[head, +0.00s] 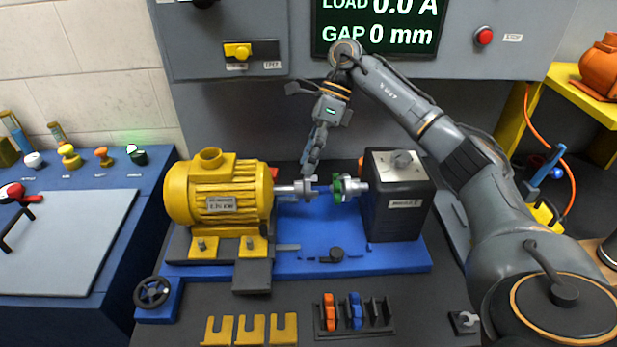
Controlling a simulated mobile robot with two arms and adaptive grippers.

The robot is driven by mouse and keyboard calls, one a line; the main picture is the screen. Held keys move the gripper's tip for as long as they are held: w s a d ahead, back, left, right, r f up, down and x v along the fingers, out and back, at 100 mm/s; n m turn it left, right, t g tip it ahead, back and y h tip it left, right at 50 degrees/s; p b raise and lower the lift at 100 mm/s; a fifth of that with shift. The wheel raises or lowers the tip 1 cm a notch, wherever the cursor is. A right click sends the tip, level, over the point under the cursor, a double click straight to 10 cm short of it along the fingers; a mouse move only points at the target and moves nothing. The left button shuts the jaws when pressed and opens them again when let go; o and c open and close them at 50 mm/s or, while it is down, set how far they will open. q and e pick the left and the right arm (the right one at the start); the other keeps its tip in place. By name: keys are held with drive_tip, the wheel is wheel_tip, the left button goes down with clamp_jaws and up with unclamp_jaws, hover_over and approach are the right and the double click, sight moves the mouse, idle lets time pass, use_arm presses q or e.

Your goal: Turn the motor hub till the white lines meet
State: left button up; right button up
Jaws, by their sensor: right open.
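The yellow motor (205,190) stands on the left of the blue base. Its shaft ends in a silver motor hub (304,189). Facing it across a small gap are a green coupling insert (337,190) and a second silver hub (352,187) on the shaft of the dark grey driven unit (400,215). The white lines are too small to make out. My right gripper (309,165) is open and points down just above the motor hub, its fingertips close to it. I cannot tell whether they touch. My left gripper is not in view.
A handwheel (152,291) is at the base's front left. Yellow shims (250,329) and a black rack (380,320) with orange and blue pieces lie in front. A blue bench (85,200) is left.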

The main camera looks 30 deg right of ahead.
sight(291, 190)
drive_tip(key=shift+r, duration=1.2)
drive_tip(key=s+d+r+n+t+h+p, duration=0.2)
drive_tip(key=s+d+r+t+h+p, duration=0.15)
drive_tip(key=s+t+p, duration=0.3)
drive_tip(key=shift+h, duration=0.45)
drive_tip(key=p+x, duration=0.1)
drive_tip(key=x, duration=0.3)
drive_tip(key=p+x, duration=0.1)
drive_tip(key=x, duration=0.4)
drive_tip(key=p+x, duration=0.1)
drive_tip(key=x, duration=0.4)
drive_tip(key=shift+w+a+r, duration=0.15)
drive_tip(key=shift+w+a, duration=0.15)
drive_tip(key=shift+a, duration=0.15)
